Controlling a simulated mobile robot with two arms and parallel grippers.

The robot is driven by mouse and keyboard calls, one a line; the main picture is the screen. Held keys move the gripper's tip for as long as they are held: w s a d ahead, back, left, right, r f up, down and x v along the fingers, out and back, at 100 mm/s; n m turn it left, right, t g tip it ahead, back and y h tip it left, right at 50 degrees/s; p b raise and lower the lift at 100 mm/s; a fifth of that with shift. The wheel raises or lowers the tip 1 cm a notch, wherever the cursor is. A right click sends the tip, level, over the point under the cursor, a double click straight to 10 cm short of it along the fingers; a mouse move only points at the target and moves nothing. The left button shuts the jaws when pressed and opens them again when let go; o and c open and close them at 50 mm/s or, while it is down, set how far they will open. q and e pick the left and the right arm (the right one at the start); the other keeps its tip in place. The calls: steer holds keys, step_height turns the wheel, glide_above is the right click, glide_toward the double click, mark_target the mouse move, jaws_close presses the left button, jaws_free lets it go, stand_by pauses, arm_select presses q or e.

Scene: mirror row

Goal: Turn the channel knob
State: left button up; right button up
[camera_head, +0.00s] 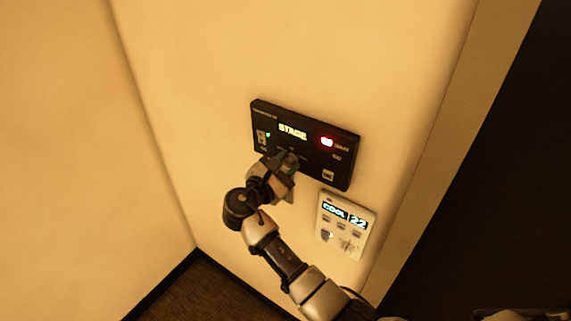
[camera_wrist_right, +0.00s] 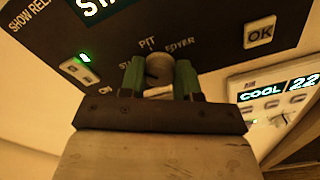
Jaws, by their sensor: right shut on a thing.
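The black panel (camera_head: 309,146) is mounted on the wall, with a lit display (camera_head: 292,131) that reads STAGE. The channel knob (camera_wrist_right: 159,67) is a round grey knob low on this panel, with PIT and FOYER printed around it in the right wrist view. My right gripper (camera_wrist_right: 160,77) is shut on the knob, with one green finger on each side of it. In the head view this gripper (camera_head: 287,161) reaches the panel's lower edge and hides the knob. My left gripper is not in view.
A white thermostat (camera_head: 345,225) reading COOL 22 is on the wall below and right of the panel. The black panel also has an OK button (camera_wrist_right: 260,32), a green light (camera_wrist_right: 84,57) and a red light (camera_head: 327,141). A wall corner is at left.

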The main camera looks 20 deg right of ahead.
steer(key=shift+w+r+n, duration=0.1)
steer(key=shift+r+n, duration=0.1)
steer(key=shift+n, duration=1.4)
steer(key=o, duration=0.9)
steer(key=shift+d+f, duration=0.1)
steer(key=shift+f, duration=0.05)
steer(key=shift+o, duration=0.2)
